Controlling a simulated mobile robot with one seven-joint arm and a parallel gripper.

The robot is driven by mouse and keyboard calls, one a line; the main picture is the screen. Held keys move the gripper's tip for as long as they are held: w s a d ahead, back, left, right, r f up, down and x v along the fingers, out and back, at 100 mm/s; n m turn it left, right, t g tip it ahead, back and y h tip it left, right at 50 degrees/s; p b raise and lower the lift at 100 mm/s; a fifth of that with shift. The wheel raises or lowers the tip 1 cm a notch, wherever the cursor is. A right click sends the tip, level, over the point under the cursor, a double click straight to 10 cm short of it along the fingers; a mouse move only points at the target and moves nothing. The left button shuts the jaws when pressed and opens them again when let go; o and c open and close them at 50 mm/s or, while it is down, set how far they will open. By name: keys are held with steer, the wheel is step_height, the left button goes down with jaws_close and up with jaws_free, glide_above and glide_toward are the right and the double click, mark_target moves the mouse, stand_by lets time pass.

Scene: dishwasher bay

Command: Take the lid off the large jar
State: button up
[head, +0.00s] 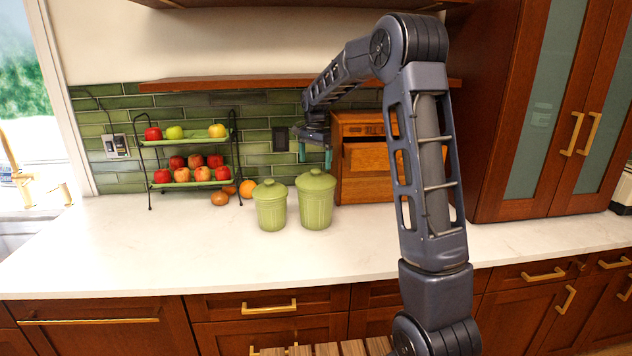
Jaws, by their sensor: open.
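The large jar (315,211) is green and stands upright on the white counter. Its green lid (317,182) sits on top, with a small knob in the middle. A smaller green jar (271,214) with its own lid stands just to its left. My gripper (315,154) points down with its teal fingers apart and nothing between them. In the picture it is just above the large jar's knob and does not appear to touch it. I cannot tell how far behind or in front of the knob it is.
A wooden bread box (365,180) stands close to the right of the large jar. A two-tier fruit rack (190,184) is on the left, with loose fruit (219,198) beside it. A wooden shelf (240,83) runs above. The counter (180,250) in front is clear.

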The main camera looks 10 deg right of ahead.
mark_target(316, 170)
steer(key=shift+s+d+f, duration=0.15)
steer(key=shift+f, duration=2.5)
steer(key=shift+c, duration=0.2)
steer(key=c, duration=1.1)
